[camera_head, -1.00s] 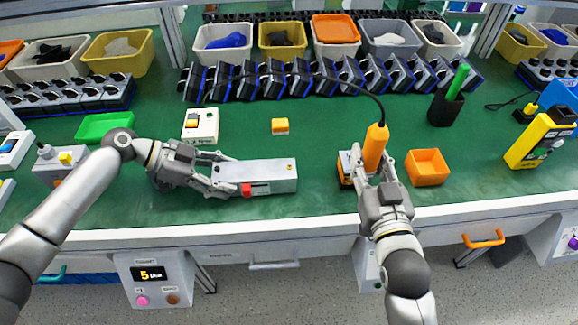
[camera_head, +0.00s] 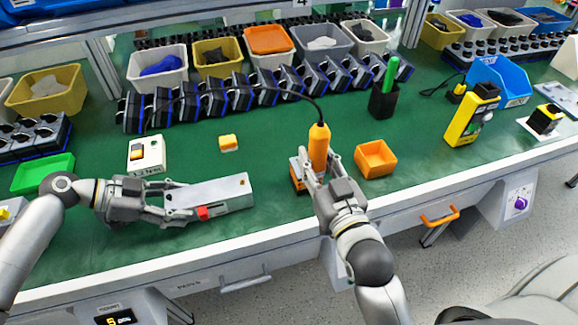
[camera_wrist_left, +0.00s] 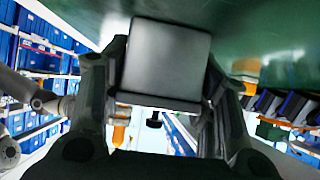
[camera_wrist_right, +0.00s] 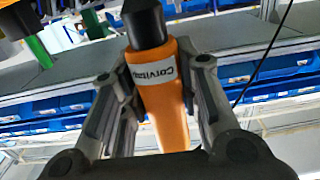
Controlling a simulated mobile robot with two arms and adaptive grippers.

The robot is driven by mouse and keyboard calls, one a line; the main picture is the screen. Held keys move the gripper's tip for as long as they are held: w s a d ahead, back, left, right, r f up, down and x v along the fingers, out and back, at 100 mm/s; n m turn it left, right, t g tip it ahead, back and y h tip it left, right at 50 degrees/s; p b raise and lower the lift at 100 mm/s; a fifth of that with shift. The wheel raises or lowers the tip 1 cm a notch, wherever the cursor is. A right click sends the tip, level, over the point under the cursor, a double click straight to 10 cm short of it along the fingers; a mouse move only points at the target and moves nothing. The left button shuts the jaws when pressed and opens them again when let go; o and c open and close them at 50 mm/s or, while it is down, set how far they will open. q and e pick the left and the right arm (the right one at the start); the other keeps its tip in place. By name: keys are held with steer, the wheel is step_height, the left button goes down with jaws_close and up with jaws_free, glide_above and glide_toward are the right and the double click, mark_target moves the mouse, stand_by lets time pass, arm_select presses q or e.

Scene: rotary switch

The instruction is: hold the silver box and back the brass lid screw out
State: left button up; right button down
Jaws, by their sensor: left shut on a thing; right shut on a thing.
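The silver box (camera_head: 228,190) lies on the green bench top, with a red part (camera_head: 203,212) on its front side. The small brass lid screw (camera_head: 243,182) shows on top near its right end. My left gripper (camera_head: 180,203) is shut on the box's left end; the box also fills the space between the fingers in the left wrist view (camera_wrist_left: 168,60). My right gripper (camera_head: 321,166) is shut on an orange corded driver (camera_head: 319,145), held upright, right of the box and apart from it. The driver also shows in the right wrist view (camera_wrist_right: 162,95); its tip is hidden in the head view.
An orange and black block (camera_head: 296,176) stands beside the driver, partly hidden. An orange tray (camera_head: 376,159) is to its right. A yellow block (camera_head: 228,143) and a white switch box (camera_head: 146,155) are behind the silver box. Black units line the back. Green bench is clear between.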

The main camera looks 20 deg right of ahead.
steer(key=w+a+r+n+y, duration=0.25)
steer(key=w+a+r, duration=0.2)
steer(key=r, duration=0.25)
steer(key=w+a+r+n+g+y, duration=0.1)
steer(key=a+r+n+g+y, duration=0.15)
steer(key=a+y, duration=0.55)
step_height(320, 180, down, 6)
steer(key=a+n+h, duration=0.1)
steer(key=a, duration=0.1)
steer(key=shift+w+a+r, duration=0.15)
steer(key=shift+a, duration=0.05)
steer(key=shift+h, duration=0.25)
